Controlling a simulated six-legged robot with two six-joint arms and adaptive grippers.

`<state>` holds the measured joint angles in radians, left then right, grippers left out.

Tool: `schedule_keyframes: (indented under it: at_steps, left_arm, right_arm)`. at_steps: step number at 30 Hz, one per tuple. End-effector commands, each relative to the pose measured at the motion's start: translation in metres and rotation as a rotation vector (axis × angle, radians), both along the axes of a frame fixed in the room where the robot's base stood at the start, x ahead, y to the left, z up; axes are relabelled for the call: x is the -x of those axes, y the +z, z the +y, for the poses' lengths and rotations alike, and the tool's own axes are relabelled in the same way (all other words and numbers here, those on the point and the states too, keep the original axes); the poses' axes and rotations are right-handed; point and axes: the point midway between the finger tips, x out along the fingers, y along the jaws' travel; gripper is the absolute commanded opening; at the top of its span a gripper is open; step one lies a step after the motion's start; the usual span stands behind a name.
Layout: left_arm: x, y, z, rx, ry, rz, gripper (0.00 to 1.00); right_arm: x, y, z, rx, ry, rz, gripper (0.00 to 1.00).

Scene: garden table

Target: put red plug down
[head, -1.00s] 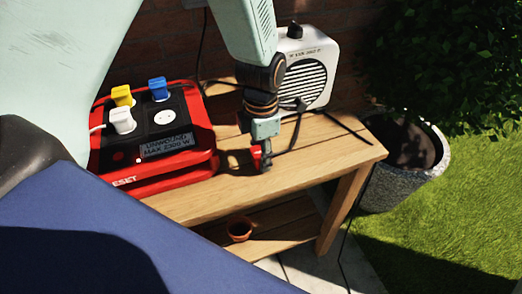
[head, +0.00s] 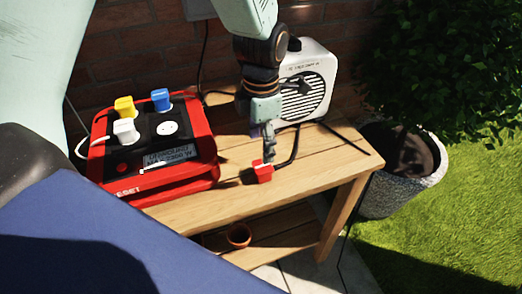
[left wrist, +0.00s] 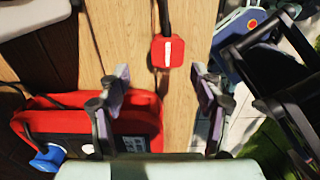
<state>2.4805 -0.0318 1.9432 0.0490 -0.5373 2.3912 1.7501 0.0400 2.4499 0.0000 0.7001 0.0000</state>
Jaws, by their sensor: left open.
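The red plug (head: 260,173) lies on the wooden table (head: 215,207), to the right of the red power box (head: 190,176). A black cable runs from it. My left gripper (head: 266,146) is open above the plug in the head view, fingers pointing down. In the left wrist view the red plug (left wrist: 167,52) shows with a white stripe, beyond the gap between the open fingers (left wrist: 163,88) and clear of both.
The power box holds a yellow plug (head: 124,106), a white plug (head: 125,131) and a blue plug (head: 161,99). A white heater-like unit (head: 306,88) stands at the back. A clay pot (head: 238,235) is on the lower shelf.

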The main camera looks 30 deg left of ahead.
Motion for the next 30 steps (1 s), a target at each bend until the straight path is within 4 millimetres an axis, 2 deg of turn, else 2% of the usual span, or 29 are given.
schedule_keyframes:
  at_steps: [1,3,9,30]
  left_arm:
    - [-0.001,0.014,0.000,0.000,0.000,-0.004,0.66]
    - [0.000,0.026,0.000,0.000,0.000,-0.003,0.66]
    - [0.000,0.050,0.000,0.000,0.000,-0.001,0.66]
    - [0.000,0.059,0.000,0.000,0.000,0.000,0.66]
  right_arm:
    - [0.000,0.006,0.000,0.000,0.000,0.000,0.00]
    - [0.000,0.010,0.000,0.000,0.000,0.000,0.00]
    - [0.000,0.016,0.000,0.000,0.000,0.000,0.00]
    - [0.000,0.021,0.000,0.000,0.000,0.001,0.00]
